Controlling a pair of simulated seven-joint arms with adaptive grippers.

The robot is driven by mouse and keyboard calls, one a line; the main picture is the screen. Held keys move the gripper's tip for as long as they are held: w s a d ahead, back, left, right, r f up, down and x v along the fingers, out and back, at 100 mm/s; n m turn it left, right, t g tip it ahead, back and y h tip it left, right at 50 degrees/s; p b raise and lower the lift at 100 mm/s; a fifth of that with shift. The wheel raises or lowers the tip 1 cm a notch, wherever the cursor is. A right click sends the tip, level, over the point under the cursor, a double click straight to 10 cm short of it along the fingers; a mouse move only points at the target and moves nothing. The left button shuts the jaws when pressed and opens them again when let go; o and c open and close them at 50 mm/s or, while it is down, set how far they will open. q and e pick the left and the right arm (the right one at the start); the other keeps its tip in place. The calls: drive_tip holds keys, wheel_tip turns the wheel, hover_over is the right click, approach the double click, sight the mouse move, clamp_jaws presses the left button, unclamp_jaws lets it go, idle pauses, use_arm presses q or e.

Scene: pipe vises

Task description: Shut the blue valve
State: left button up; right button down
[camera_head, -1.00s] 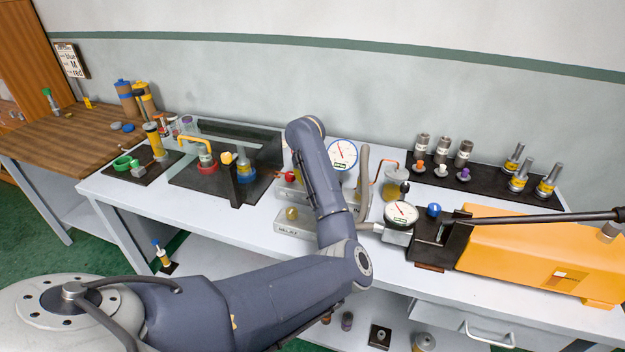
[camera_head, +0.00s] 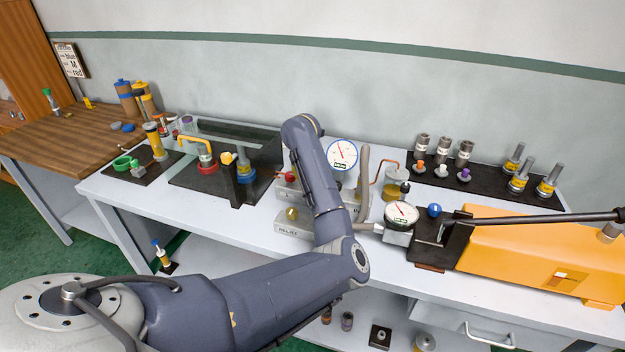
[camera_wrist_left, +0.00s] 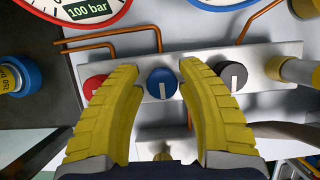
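In the left wrist view the blue valve (camera_wrist_left: 162,83) is a round blue knob with a white upright mark. It sits on a pale manifold block between a red knob (camera_wrist_left: 95,87) and a black knob (camera_wrist_left: 231,75). My left gripper (camera_wrist_left: 160,70) is open. Its yellow fingers lie on either side of the blue knob, with a gap on each side; I cannot tell the depth between tips and knob. In the head view my left arm hides the gripper and the blue valve; the red and black knobs show on either side. My right gripper is not in view.
Copper pipes (camera_wrist_left: 95,46) and a red-rimmed gauge (camera_wrist_left: 80,12) lie close by in the left wrist view. In the head view, another blue knob (camera_head: 435,210) sits by the orange pump (camera_head: 535,250), and a RELIEF block (camera_head: 294,229) stands in front of the manifold.

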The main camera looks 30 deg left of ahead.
use_arm(q)
drive_tip(key=o, duration=0.3)
drive_tip(key=shift+d+f, duration=0.1)
drive_tip(key=shift+f, duration=0.05)
drive_tip(key=shift+s, duration=0.1)
drive_tip(key=v, duration=1.2)
